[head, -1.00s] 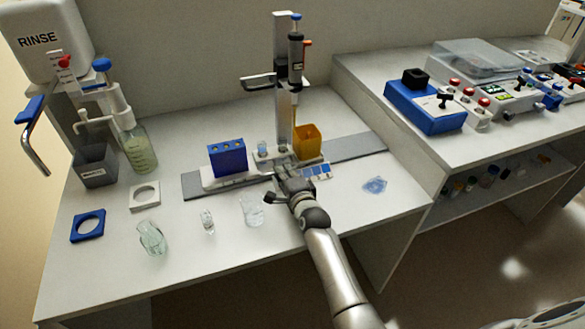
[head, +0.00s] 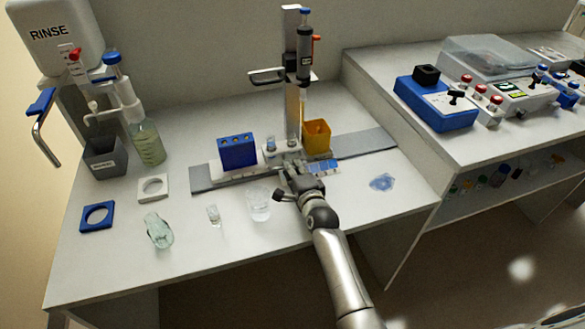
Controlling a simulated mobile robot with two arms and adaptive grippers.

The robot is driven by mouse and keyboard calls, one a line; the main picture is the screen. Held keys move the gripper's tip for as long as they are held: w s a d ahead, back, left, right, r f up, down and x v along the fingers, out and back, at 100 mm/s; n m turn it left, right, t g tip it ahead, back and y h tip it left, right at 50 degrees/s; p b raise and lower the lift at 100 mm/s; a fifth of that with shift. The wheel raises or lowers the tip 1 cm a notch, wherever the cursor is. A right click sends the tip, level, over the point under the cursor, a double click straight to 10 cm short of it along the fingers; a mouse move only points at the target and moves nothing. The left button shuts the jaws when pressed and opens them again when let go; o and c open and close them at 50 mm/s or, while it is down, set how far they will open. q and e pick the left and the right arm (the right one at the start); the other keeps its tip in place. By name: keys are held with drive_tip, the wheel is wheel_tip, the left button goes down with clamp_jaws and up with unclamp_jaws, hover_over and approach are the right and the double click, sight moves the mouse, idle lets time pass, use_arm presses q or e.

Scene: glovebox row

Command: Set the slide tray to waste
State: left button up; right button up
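The slide tray (head: 215,180) is a pale carriage on a grey rail (head: 370,146) along the bench. It carries a blue block with holes (head: 238,153), a small clear vial (head: 271,144) and an orange-yellow cup (head: 317,138), probably the waste cup. An upright stand with a dispenser (head: 304,55) rises behind it, its lower end near the vial and cup. My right gripper (head: 284,180) is at the tray's front edge, below the vial. Its fingers are small and partly hidden, so I cannot tell their opening or contact. My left gripper is out of view.
A clear beaker (head: 259,203), a small vial (head: 213,216) and a tilted greenish glass (head: 159,230) are left of my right arm. A blue crumpled piece (head: 382,182) lies to the right. The rinse station (head: 55,40) stands at left.

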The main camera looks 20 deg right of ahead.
drive_tip(key=v, duration=0.6)
drive_tip(key=shift+s, duration=0.2)
